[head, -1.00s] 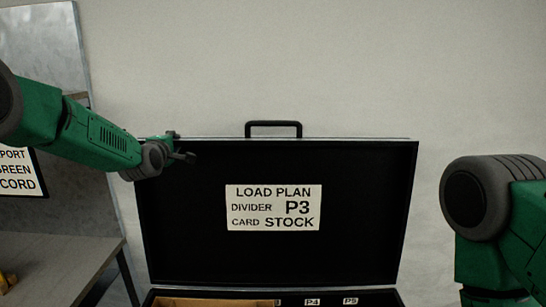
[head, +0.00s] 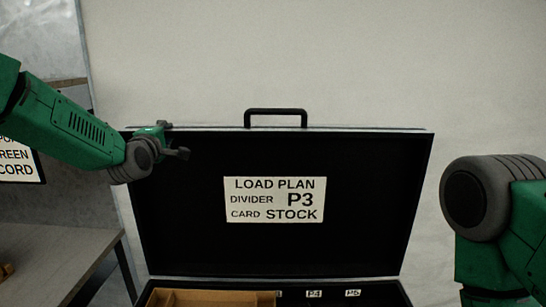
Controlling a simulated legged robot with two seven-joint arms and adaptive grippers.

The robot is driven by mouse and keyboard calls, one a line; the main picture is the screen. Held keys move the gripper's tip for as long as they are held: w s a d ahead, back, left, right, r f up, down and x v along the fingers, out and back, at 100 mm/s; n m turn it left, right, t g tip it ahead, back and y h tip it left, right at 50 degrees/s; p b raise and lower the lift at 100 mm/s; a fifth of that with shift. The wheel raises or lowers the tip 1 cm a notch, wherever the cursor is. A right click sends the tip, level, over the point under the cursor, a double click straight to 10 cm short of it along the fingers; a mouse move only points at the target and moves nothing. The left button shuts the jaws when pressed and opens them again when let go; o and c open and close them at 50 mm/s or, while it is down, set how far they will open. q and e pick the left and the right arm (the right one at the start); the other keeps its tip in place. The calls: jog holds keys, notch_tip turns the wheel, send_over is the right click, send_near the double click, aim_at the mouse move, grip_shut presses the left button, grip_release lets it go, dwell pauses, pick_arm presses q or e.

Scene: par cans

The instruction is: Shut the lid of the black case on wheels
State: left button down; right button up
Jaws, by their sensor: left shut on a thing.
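The black case's lid (head: 320,250) stands raised, its inner face toward me, with a white LOAD PLAN card (head: 275,199) on it and a black handle (head: 276,113) at its top edge. My left gripper (head: 172,141) is at the lid's upper left corner, shut on the lid's edge. Only the rear of the case's base (head: 385,291) shows at the bottom, with labels P4 and P5. Its wheels are out of view. My right arm shows at the right edge, but its gripper is out of view.
A tan divided tray (head: 205,298) sits in the left of the case. A grey bench (head: 55,255) stands at the left, with a sign (head: 18,160) behind it. A plain wall is behind the lid.

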pick_arm(q)
jog(key=shift+t, duration=0.6)
jog(key=s+b, duration=0.1)
jog(key=s, duration=0.1)
jog(key=s+b, duration=0.2)
jog(key=s+f+b, duration=0.1)
jog(key=s, duration=0.1)
jog(key=shift+d, duration=0.4)
jog(key=s+t+b, duration=0.1)
jog(key=s+b, duration=0.5)
jog(key=b, duration=0.1)
jog(key=shift+s+a+f+t, duration=0.25)
jog(key=shift+s+a+t, duration=0.05)
jog(key=shift+s+a, duration=0.05)
